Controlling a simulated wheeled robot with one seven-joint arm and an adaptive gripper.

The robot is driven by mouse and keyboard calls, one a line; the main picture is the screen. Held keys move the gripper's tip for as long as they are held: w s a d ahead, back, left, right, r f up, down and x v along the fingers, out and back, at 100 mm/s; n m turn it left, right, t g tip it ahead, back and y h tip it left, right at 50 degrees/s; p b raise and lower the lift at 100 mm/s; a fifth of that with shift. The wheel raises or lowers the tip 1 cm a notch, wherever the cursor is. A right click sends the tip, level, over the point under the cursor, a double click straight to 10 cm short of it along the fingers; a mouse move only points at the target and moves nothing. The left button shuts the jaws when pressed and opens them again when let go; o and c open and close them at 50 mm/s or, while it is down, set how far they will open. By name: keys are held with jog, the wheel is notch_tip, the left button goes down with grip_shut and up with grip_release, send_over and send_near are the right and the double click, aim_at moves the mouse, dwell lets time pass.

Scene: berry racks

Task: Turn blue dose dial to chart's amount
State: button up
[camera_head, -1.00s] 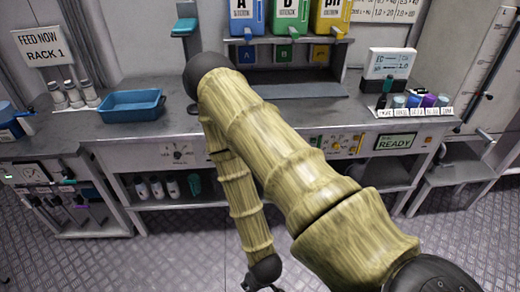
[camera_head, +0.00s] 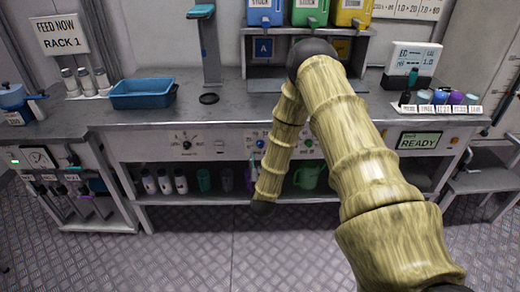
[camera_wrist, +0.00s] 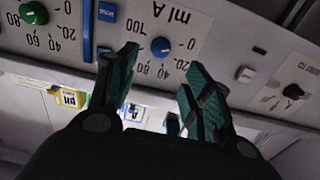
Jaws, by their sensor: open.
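The blue dose dial (camera_wrist: 160,47) sits on a white panel with upside-down markings from 0 to 100 and the label "ml A". It also shows small on the bench front in the head view (camera_head: 260,143). My gripper (camera_wrist: 158,60) is open, its two dark teal fingers pointing toward the panel. The dial appears between the fingertips in the wrist view, with no contact visible; its pointer setting is too small to read. A wall chart (camera_head: 408,8) is cut off at the top of the head view. My gripper's fingers do not show clearly there.
A green dial (camera_wrist: 33,12) is at the wrist view's upper left, and a black knob (camera_wrist: 293,91) is at the right. A blue tray (camera_head: 143,94) stands on the bench. Bottles (camera_head: 165,182) stand on the shelf below. The floor in front is clear.

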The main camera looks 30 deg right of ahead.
aim_at(260, 146)
jog(key=p+x, duration=0.1)
jog(key=x, duration=0.7)
jog(key=shift+w+d, duration=0.15)
jog(key=shift+w, duration=0.2)
jog(key=c, duration=1)
